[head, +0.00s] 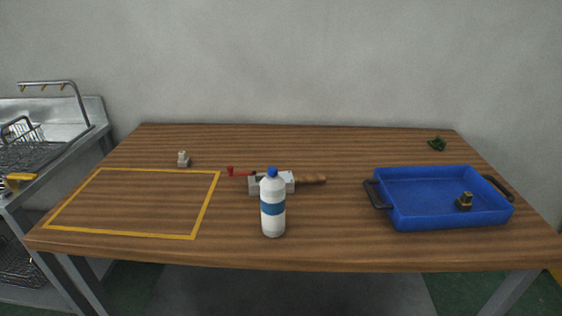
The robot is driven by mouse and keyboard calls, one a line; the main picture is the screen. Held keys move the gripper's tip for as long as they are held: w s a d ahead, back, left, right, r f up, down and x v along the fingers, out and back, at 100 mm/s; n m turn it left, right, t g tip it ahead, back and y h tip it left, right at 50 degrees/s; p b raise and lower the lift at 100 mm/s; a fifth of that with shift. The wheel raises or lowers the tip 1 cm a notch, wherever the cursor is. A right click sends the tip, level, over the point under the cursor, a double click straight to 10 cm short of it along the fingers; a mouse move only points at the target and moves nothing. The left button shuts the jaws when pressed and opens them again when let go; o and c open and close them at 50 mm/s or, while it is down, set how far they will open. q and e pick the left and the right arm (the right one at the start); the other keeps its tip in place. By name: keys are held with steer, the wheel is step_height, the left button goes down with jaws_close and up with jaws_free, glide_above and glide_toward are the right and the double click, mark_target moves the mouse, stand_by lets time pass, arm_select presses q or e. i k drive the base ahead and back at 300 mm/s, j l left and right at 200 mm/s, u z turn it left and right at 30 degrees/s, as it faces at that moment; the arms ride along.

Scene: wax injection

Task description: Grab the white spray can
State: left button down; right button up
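The white spray can (273,206) stands upright near the front edge of the wooden table, around the middle. It looks like a white bottle with a blue band and a blue top. It stands apart from any gripper and partly hides a grey block-like item behind it. Neither of my grippers shows in the head view.
Behind the can lie a grey block (262,187), a wooden handle (312,180) and a small red item (231,171). A blue tray (410,206) with a small dark-gold piece (464,201) is at right. A yellow outlined area (130,203) at left is empty. A small pale piece (183,160) stands behind.

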mark_target(272, 190)
steer(key=i+l, duration=0.1)
steer(key=l, duration=0.4)
steer(key=i+l, duration=0.15)
steer(key=l, duration=0.35)
steer(key=i+l+u, duration=0.1)
steer(key=l, duration=0.4)
